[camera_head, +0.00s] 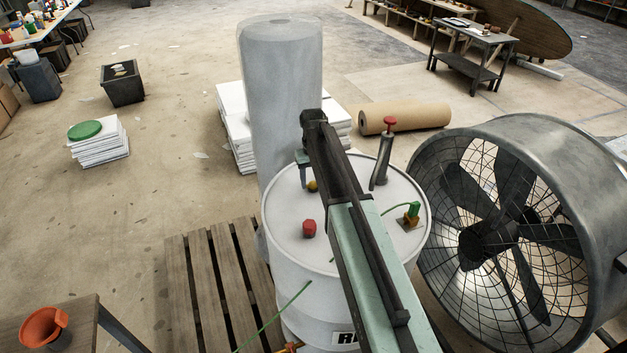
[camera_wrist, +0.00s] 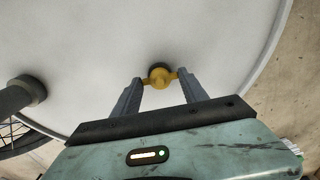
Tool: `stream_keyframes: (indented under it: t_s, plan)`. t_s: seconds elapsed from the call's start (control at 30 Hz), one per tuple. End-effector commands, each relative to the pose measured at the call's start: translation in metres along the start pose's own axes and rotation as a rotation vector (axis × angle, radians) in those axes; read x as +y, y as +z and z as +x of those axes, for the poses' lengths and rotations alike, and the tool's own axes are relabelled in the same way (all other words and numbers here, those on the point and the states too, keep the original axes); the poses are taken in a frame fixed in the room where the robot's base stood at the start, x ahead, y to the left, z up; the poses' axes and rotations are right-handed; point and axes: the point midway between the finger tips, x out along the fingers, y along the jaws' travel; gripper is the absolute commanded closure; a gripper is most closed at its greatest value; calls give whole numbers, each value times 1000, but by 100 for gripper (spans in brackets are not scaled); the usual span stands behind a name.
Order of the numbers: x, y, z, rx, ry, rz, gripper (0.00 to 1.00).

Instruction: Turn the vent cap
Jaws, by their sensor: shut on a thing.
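The vent cap is a small yellow cap (camera_wrist: 160,74) with two side wings on a dark round base. It sits on the white top of a drum (camera_head: 279,205). In the head view the yellow cap (camera_head: 312,187) shows beside my arm, partly hidden. My gripper (camera_wrist: 160,83) points at it in the wrist view, one finger at each wing, shut on the cap. In the head view my gripper (camera_head: 304,171) is at the far side of the drum top, largely behind my arm.
A red cap (camera_head: 309,229), a pump with a red knob (camera_head: 383,160) and a green-handled valve (camera_head: 412,214) stand on the drum top. A tall wrapped roll (camera_head: 280,90) is behind the drum, a large fan (camera_head: 500,230) at right, a pallet (camera_head: 215,290) at left.

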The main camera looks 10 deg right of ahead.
Motion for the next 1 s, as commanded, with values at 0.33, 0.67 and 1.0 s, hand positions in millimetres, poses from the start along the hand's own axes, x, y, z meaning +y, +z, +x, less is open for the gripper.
stream_keyframes:
  t_s: [0.33, 0.67, 1.0]
  plan:
    - [0, -2, 0, 5, 1, -93, 90]
    - [0, -2, 0, 5, 1, -102, 90]
    - [-1, -1, 0, 3, 1, -101, 27]
